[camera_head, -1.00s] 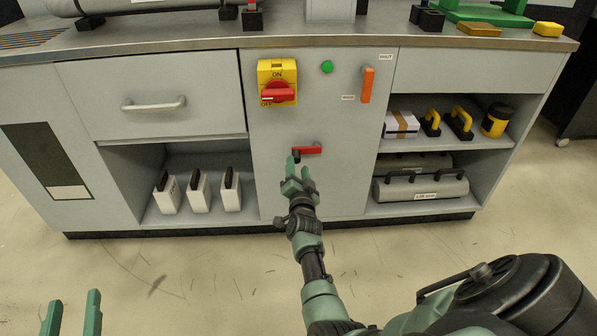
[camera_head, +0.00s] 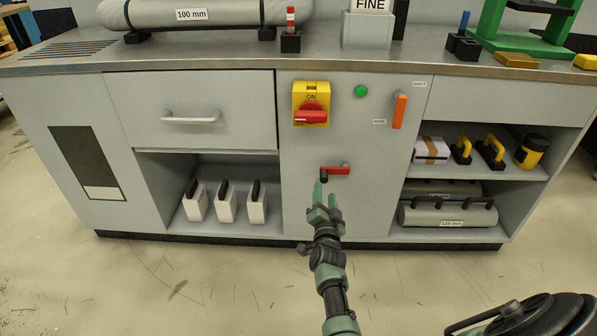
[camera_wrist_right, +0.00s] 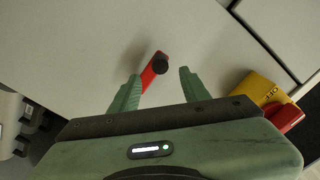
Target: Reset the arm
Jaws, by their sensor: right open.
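My right gripper (camera_head: 328,190) is in front of the grey cabinet's middle panel (camera_head: 375,140), just below a small red lever handle (camera_head: 337,171). In the right wrist view my right gripper (camera_wrist_right: 160,88) has its green fingers spread apart. The red lever (camera_wrist_right: 153,75) with its dark round knob shows between and beyond the fingertips there. No grip on the lever shows. My left gripper does not show in the head view now.
On the panel are a yellow switch with a red knob (camera_head: 311,105), a green button (camera_head: 361,91) and an orange handle (camera_head: 399,111). White boxes (camera_head: 226,203) stand in the lower left bay. Rollers (camera_head: 448,213) lie in the right bay.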

